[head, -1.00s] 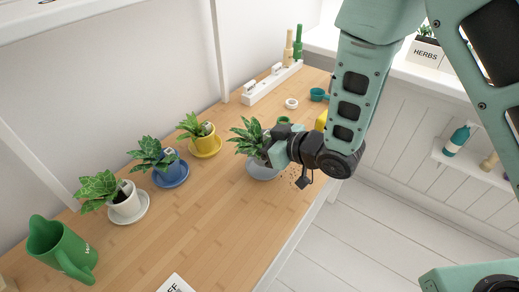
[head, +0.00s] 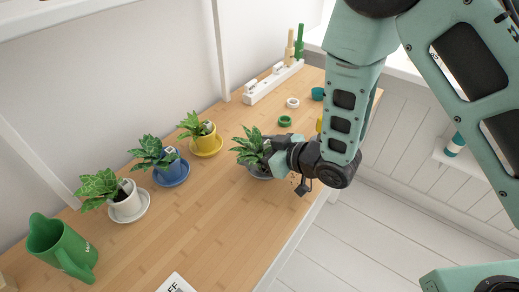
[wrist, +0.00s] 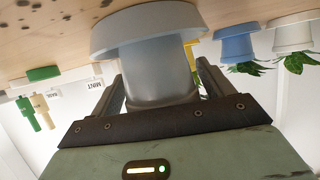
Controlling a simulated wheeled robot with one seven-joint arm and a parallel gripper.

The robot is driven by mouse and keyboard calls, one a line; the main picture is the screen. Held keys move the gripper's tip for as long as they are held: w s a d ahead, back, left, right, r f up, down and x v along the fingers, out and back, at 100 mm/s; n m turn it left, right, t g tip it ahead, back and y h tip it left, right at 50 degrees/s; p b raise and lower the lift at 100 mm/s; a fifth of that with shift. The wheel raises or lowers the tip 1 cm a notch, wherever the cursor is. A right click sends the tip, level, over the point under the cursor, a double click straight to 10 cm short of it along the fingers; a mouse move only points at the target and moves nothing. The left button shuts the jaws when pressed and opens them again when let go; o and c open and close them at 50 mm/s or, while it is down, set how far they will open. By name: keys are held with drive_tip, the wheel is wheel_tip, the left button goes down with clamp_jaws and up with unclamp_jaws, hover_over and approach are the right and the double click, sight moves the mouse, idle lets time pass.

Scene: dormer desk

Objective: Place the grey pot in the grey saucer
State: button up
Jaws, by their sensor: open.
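The grey pot (wrist: 160,75) appears upside down in the wrist view, its base down inside the rim of the grey saucer (wrist: 150,28). The pot looks upright. My gripper (wrist: 160,92) is open, with one finger on each side of the pot and small gaps showing. In the head view my gripper (head: 272,158) reaches in from the right at the pot's leafy plant (head: 250,148). There the grey saucer (head: 257,174) shows only partly, and my gripper and the leaves hide most of the pot.
White (head: 127,205), blue (head: 168,171) and yellow (head: 204,141) potted plants stand on matching saucers to the left. A green watering can (head: 62,248) is at the front left.

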drive_tip(key=shift+r, duration=0.25)
drive_tip(key=shift+s+d, duration=0.15)
drive_tip(key=shift+d, duration=0.15)
drive_tip(key=p+v, duration=0.8)
drive_tip(key=v, duration=0.3)
drive_tip(key=shift+r, duration=0.3)
